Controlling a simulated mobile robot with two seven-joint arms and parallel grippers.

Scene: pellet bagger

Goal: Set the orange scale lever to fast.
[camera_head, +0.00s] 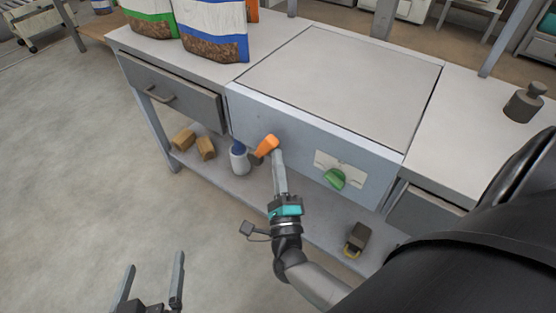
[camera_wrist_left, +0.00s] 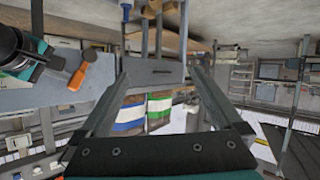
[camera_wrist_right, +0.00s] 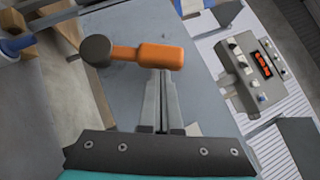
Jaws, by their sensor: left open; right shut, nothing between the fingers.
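The orange scale lever (camera_head: 267,145) sits on the front panel of the grey-topped bench unit (camera_head: 310,135). In the right wrist view its orange grip (camera_wrist_right: 160,56) extends sideways from a dark round pivot (camera_wrist_right: 95,50). It also shows in the left wrist view (camera_wrist_left: 78,77). My right gripper (camera_head: 278,153) is shut and empty, its fingertips right beside the lever's grip; I cannot tell whether they touch. My left gripper (camera_head: 152,262) is open and empty, over the floor at lower left, well away from the lever. Any lever markings are not readable.
A green knob (camera_head: 335,178) on a pale plate is right of the lever. Below, the shelf holds wooden blocks (camera_head: 205,148), a blue-topped bottle (camera_head: 239,160) and a padlock-like object (camera_head: 357,239). Pellet bags (camera_head: 213,30) and a weight (camera_head: 524,103) stand on top. Floor at left is clear.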

